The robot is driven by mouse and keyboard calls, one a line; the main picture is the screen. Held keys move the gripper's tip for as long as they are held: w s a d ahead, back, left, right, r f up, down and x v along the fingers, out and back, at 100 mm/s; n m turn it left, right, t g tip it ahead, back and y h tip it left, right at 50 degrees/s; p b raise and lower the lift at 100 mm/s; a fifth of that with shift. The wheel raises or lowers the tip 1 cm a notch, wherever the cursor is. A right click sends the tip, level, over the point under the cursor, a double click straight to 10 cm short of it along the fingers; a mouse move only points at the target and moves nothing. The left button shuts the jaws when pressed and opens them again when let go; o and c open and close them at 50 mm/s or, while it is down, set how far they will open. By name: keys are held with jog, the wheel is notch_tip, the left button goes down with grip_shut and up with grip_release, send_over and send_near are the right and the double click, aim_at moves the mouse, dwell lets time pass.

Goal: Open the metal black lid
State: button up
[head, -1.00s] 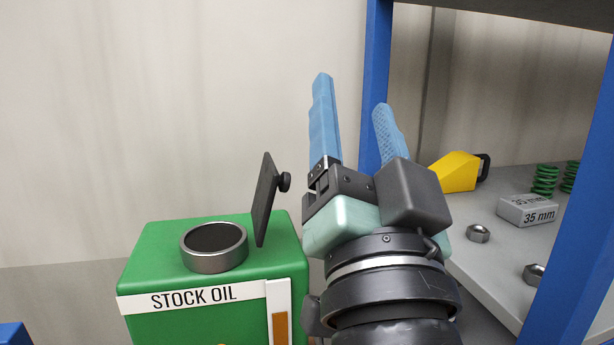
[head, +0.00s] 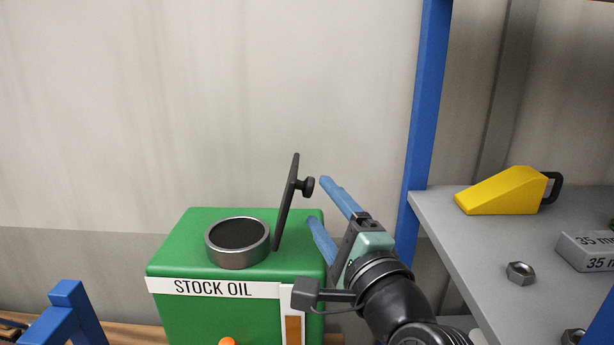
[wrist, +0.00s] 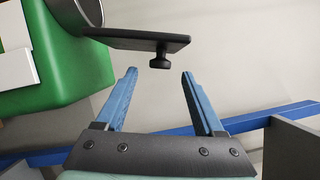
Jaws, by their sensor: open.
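The black metal lid (head: 287,203) stands nearly upright, swung up at the right side of the round metal opening (head: 238,258) on the green stock oil box (head: 180,262). The opening's dark top is exposed.
A grey shelf (head: 450,235) with a blue post (head: 425,120) stands close on the right. It holds a yellow wedge (head: 503,192), a nut (head: 520,273) and a 35 mm block (head: 588,250). A blue frame (head: 68,315) is at lower left.

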aim_at(309, 188)
jog(key=p+x, duration=0.1)
jog(key=x, duration=0.5)
jog(key=shift+w+p, duration=0.2)
jog(key=shift+p, duration=0.2)
grip_shut()
dwell(1.0)
